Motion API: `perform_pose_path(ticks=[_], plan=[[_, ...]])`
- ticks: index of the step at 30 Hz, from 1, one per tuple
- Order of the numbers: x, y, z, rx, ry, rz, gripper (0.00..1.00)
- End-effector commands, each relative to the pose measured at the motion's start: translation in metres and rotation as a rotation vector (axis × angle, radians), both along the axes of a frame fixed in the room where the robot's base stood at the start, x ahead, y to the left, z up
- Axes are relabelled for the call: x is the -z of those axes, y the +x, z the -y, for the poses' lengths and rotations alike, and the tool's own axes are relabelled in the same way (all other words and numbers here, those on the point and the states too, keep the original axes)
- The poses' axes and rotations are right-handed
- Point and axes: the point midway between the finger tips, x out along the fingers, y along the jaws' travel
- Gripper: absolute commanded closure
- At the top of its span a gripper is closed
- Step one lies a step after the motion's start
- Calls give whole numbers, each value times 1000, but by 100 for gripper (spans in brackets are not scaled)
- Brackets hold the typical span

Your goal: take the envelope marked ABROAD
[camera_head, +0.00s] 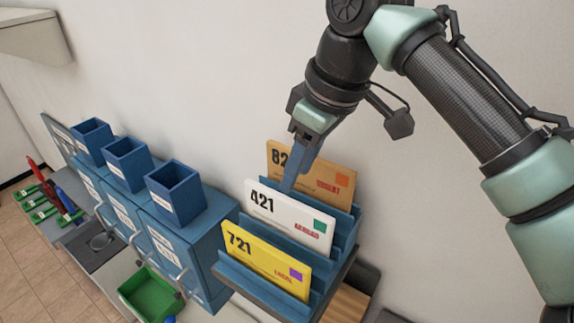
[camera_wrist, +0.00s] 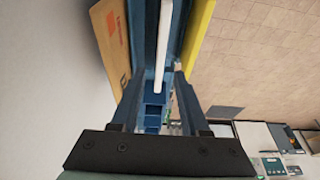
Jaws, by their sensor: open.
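The white envelope (camera_head: 290,215), numbered 421 with a green stamp and a small red mark that seems to read ABROAD, stands in the middle slot of a blue rack (camera_head: 262,284). In the wrist view the white envelope (camera_wrist: 163,45) shows edge-on, in line with the gap between my fingers. My gripper (camera_head: 296,172) is open at its upper edge; a finger shows behind it in the head view. In the wrist view my gripper (camera_wrist: 156,78) has a finger to each side of the envelope's line. Contact cannot be told.
An orange envelope (camera_head: 310,172) marked URGENT stands behind and a yellow envelope (camera_head: 265,262) marked LOCAL in front, both close by. Blue mailboxes (camera_head: 172,250) with open bins (camera_head: 176,192) stand left. A green tray (camera_head: 150,293) lies below. The wall is behind.

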Motion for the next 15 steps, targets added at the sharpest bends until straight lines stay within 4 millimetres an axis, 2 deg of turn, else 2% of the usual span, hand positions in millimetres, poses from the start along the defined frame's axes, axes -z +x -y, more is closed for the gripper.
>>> perform_pose_path(ticks=[8,15], plan=[[17,1,-1,1,-3,-9,55],[44,6,-8,1,-2,-6,55]])
